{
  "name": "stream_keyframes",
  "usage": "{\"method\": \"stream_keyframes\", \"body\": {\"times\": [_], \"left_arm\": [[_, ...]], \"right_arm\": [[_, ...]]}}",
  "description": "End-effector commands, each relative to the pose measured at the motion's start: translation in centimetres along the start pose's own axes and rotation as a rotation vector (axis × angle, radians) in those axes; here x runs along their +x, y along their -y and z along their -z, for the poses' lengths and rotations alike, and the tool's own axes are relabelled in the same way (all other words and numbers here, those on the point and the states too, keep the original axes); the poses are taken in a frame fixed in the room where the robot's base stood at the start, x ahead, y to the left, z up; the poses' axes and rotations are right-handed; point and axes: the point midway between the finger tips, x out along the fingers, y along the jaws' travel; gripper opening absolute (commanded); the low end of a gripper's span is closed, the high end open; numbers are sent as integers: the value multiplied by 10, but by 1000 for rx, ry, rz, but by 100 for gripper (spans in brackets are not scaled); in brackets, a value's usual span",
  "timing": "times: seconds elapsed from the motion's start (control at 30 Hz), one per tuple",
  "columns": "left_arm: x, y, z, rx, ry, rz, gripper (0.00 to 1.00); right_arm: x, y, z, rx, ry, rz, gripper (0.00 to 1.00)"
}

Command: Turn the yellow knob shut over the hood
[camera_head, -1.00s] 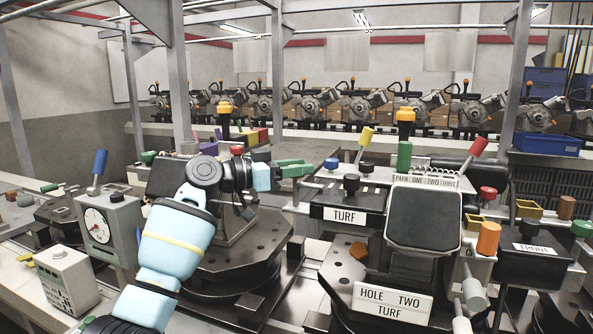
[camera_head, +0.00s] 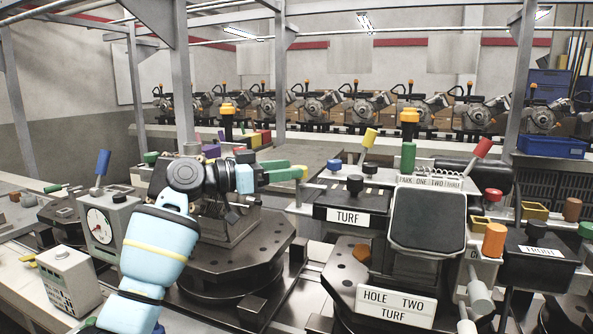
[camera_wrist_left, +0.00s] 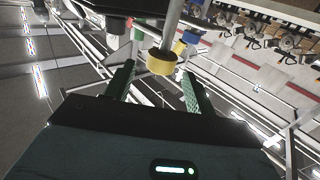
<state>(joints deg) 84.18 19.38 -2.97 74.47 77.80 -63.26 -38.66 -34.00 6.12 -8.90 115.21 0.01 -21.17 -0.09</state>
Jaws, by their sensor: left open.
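The yellow knob (camera_head: 369,138) is a small cylinder on a thin grey stem, behind the black block with the TURF label (camera_head: 348,216). My left gripper (camera_head: 302,173), with green fingers, is left of the knob and apart from it in the head view. It points right and is open. In the left wrist view, a yellow knob (camera_wrist_left: 162,62) on a grey rod shows in the gap between the open fingers (camera_wrist_left: 158,76); it seems to lie beyond the tips. I cannot tell which part is the hood; a dark padded cover (camera_head: 428,220) stands right of the TURF block. My right gripper is not in view.
A green post with an orange cap (camera_head: 409,135) and a red-tipped lever (camera_head: 482,149) stand right of the yellow knob. A dark octagonal base (camera_head: 240,255) lies below my left arm.

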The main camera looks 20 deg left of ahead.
Motion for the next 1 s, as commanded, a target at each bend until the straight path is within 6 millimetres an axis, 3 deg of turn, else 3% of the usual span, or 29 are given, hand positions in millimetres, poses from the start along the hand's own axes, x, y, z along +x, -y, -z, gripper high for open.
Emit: {"method": "stream_keyframes", "body": {"times": [0.13, 0.33, 1.0], "left_arm": [[-24, 1, -2, 0, 2, 2, 55], [-40, 0, -1, 0, 0, 0, 55], [-42, 0, 0, 0, 0, 0, 55]], "right_arm": [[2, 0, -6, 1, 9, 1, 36], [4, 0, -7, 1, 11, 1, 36], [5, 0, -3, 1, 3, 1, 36]]}}
